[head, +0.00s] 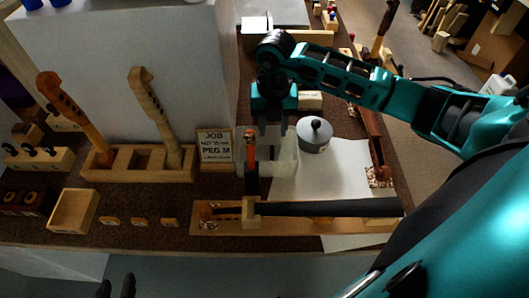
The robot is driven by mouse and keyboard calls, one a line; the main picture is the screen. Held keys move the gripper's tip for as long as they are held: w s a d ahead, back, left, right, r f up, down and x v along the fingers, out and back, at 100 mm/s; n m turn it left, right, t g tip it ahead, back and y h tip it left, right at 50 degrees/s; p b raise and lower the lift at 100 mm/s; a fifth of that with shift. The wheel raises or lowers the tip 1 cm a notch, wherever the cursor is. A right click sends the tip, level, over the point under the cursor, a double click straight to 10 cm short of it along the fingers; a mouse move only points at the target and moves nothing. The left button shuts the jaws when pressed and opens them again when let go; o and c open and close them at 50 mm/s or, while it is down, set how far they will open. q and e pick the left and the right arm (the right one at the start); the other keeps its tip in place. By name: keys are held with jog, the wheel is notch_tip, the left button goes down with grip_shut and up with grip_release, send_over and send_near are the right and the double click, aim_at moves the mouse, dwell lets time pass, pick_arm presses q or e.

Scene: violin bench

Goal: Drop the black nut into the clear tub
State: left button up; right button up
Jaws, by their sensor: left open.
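The clear tub (284,168) looks like the pale translucent container at mid-bench, just left of a grey lidded pot. My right gripper (270,132) hangs from the teal arm, pointing down above the tub. The picture is too dark and small to tell whether its fingers are open or hold anything. My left gripper (116,288) shows only as two dark fingertips at the bottom edge, apart and empty, in front of the bench. I cannot pick out the black nut with certainty.
The grey pot (315,138) stands on white paper. An orange-and-black upright tool (251,158) is close to the tub. A neck with a long black fingerboard (330,208) lies along the front. A job card (215,148), scroll rack (130,162) and wooden box (74,211) are left.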

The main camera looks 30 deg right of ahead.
notch_tip(320, 180, up, 13)
jog(key=shift+p, duration=0.4)
dwell(0.4)
